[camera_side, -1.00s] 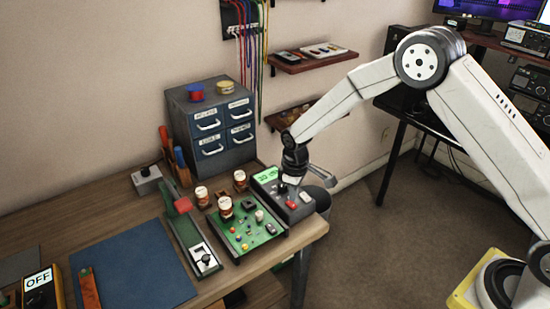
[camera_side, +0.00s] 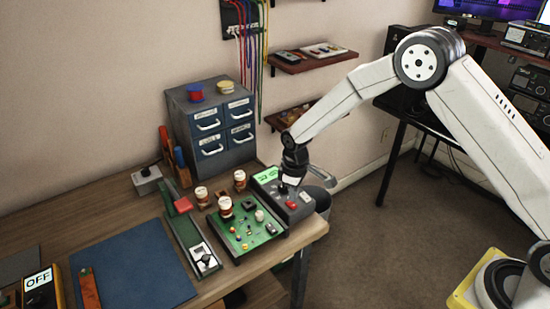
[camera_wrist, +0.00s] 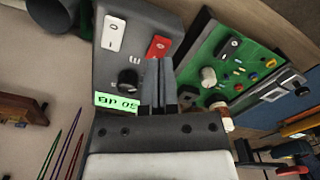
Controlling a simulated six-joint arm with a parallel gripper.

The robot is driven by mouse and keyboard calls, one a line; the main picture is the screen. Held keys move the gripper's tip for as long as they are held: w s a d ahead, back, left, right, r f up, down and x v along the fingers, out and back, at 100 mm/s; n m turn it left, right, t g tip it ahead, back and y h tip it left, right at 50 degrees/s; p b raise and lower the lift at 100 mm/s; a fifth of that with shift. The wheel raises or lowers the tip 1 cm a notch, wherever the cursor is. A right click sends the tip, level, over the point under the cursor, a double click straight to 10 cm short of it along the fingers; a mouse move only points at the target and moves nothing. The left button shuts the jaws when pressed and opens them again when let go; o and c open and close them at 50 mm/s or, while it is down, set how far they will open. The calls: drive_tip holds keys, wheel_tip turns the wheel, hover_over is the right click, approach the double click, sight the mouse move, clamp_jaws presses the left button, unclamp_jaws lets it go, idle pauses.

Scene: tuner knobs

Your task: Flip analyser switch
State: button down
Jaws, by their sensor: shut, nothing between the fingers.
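The analyser (camera_side: 272,196) is a dark grey box with a lit green display (camera_side: 267,174) at the table's right end. In the wrist view its face shows a white rocker switch (camera_wrist: 113,34) with 0 and I marks, a red switch (camera_wrist: 158,46), a black knob (camera_wrist: 128,81) and the green display (camera_wrist: 115,102). My gripper (camera_wrist: 158,62) is shut and empty. Its tips appear just beside the red switch, to the right of the knob; I cannot tell if they touch. In the side view my gripper (camera_side: 289,183) is over the analyser and partly covers its face.
A green circuit board (camera_side: 243,228) with knobs stands close beside the analyser. A panel with a red-handled lever (camera_side: 183,204) is further left. A drawer cabinet (camera_side: 212,130) stands behind.

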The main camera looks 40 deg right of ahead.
sight(296, 206)
drive_tip(key=shift+f, duration=1.3)
idle(1.3)
drive_tip(key=shift+r, duration=0.1)
drive_tip(key=shift+r, duration=3.35)
drive_tip(key=shift+r, duration=0.1)
drive_tip(key=shift+s+d+r, duration=0.25)
drive_tip(key=shift+s+r, duration=0.1)
drive_tip(key=s+d+r+m+t, duration=0.1)
drive_tip(key=s+d+r+m, duration=0.2)
drive_tip(key=s, duration=0.7)
drive_tip(key=s+d+r+m+t, duration=0.1)
drive_tip(key=s+d+r+m, duration=0.2)
drive_tip(key=s, duration=0.8)
drive_tip(key=shift+d+r+t, duration=0.2)
drive_tip(key=shift+r+t, duration=0.1)
drive_tip(key=shift+r, duration=0.2)
